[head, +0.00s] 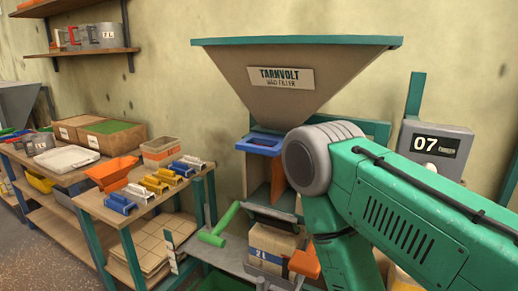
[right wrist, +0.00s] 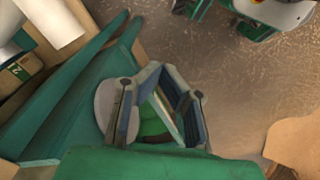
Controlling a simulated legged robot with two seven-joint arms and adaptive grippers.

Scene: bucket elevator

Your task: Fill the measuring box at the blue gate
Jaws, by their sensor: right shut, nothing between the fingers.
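The blue gate (head: 262,144) sits under the large hopper (head: 300,90), above an open chute with orange inside. A tan box marked "2 L" (head: 270,245) stands low under the chute; my right arm is just right of it. I cannot see its inside. A green T-shaped handle (head: 218,228) stands out left of the chute. My right gripper (right wrist: 155,70) shows in the right wrist view, shut and empty, over the floor beside a green frame. In the head view it is hidden behind my green arm. My left gripper is not in view.
A display reading 07 (head: 437,143) stands behind my right arm. A side table (head: 145,205) at left holds coloured blocks and an orange scoop-like tray (head: 112,172). A longer bench with trays lies farther left. In the right wrist view, open floor (right wrist: 230,85) lies right of the gripper.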

